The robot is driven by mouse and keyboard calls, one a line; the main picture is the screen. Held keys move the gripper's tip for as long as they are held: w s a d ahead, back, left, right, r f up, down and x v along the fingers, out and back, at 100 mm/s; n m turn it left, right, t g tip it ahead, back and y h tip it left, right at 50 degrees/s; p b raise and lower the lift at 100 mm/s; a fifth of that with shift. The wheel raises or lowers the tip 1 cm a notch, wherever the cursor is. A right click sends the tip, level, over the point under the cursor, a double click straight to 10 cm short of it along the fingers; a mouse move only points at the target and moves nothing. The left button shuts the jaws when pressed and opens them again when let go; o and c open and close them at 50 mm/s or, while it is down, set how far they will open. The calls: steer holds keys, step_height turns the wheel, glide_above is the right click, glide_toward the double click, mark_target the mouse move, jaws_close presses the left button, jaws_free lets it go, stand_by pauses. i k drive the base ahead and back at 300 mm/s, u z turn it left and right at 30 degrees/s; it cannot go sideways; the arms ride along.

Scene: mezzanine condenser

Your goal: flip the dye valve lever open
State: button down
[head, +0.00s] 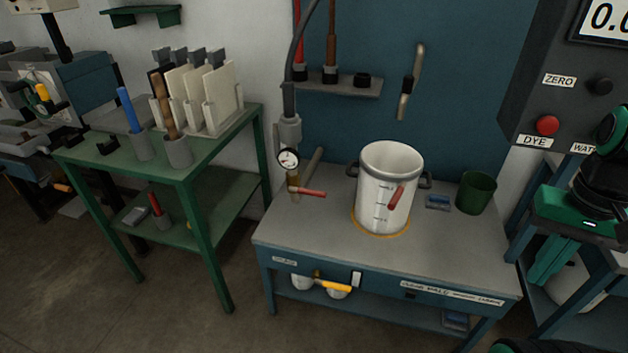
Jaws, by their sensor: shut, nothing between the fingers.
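A valve (293,185) stands at the left of the blue bench, under a pressure gauge (288,159) on a grey pipe. Its red lever (309,192) sticks out to the right, nearly level. A second red handle (396,197) shows against the front of a white graduated pot (383,205); I cannot tell what it is fixed to. My gripper (546,278) is at the right, beyond the bench's right end and well apart from both red handles. Its green fingers point down and are shut, with nothing seen between them.
A green cup (475,192) and a small blue block (438,202) stand right of the pot. A control panel (548,85) with a red DYE button hangs at upper right. A green rack table (190,170) stands left. The bench's front left is clear.

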mark_target(315, 194)
steer(key=i, duration=0.85)
